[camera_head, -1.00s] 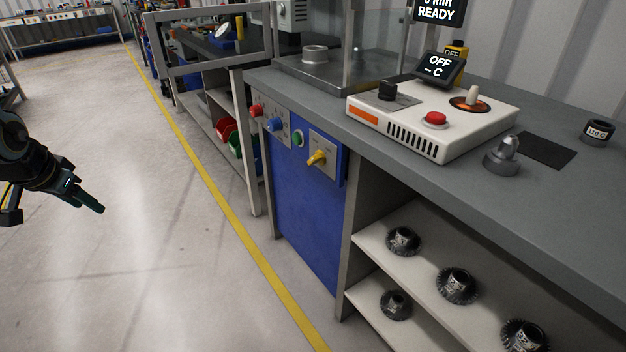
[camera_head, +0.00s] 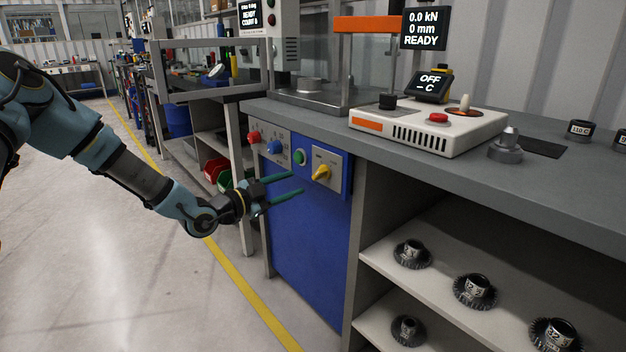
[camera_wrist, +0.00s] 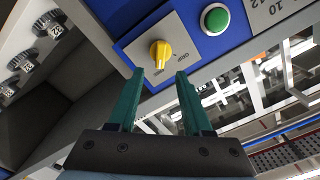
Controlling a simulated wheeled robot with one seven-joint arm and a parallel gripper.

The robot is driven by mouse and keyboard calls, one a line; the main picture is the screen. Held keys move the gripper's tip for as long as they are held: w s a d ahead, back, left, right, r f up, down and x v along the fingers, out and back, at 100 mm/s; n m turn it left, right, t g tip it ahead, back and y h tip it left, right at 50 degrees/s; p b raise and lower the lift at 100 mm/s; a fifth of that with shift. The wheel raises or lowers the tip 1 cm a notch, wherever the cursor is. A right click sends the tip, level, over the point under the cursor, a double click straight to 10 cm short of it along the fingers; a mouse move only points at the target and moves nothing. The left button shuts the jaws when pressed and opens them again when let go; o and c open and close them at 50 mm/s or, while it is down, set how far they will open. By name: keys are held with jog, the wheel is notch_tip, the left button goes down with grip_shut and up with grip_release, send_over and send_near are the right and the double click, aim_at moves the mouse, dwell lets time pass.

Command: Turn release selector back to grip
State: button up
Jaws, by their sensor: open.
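The release selector is a yellow knob (camera_head: 321,173) on a light plate on the front of the blue cabinet (camera_head: 312,235). In the wrist view the yellow knob (camera_wrist: 160,52) lies ahead of my fingertips, with lettering on the plate beside it; the lettering is too small to read surely. My gripper (camera_head: 297,184) is open and empty, its two green fingers pointing at the panel just left of and below the knob. In the wrist view my gripper (camera_wrist: 158,76) has its fingers spread on either side of the knob's line, apart from it.
The grey bench top (camera_head: 400,150) overhangs above. Open shelves (camera_head: 440,285) with several gears stand to the right. The floor in front is clear.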

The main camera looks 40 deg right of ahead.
aim_at(316, 175)
jog(key=d, duration=0.7)
jog(key=shift+s+d, duration=0.1)
jog(key=shift+d, duration=0.05)
jog(key=shift+c, duration=0.2)
grip_shut()
